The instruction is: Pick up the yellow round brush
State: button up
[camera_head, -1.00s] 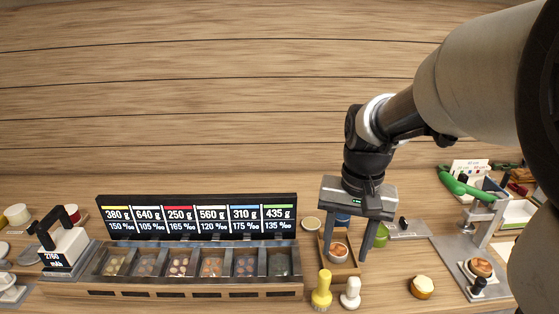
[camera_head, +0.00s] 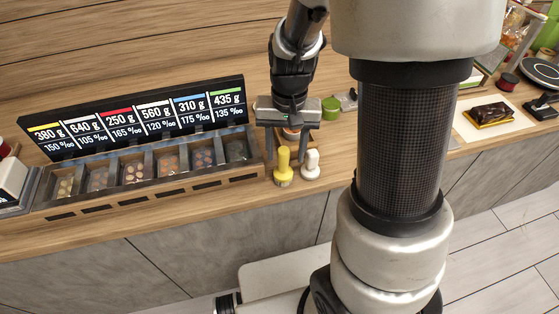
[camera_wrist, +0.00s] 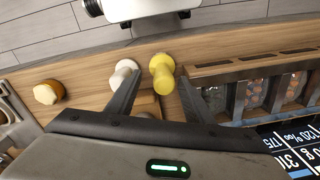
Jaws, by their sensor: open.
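My gripper (camera_head: 288,153) points down, open, just behind the two brushes. I see nothing held between the fingers, and I cannot tell whether they touch either brush.
The dispenser row (camera_head: 150,201) and its weight sign (camera_head: 140,117) stand to the left. A green round item (camera_head: 331,108) is behind to the right. A yellow-topped pot (camera_wrist: 48,92) is at the left in the wrist view. The counter's front edge is close.

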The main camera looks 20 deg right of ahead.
aim_at(284, 166)
jog(key=f, duration=0.4)
jog(key=shift+s+a+f, duration=0.1)
jog(key=shift+s+a, duration=0.1)
jog(key=shift+a, duration=0.1)
jog(key=shift+f, duration=0.6)
jog(key=c, duration=0.8)
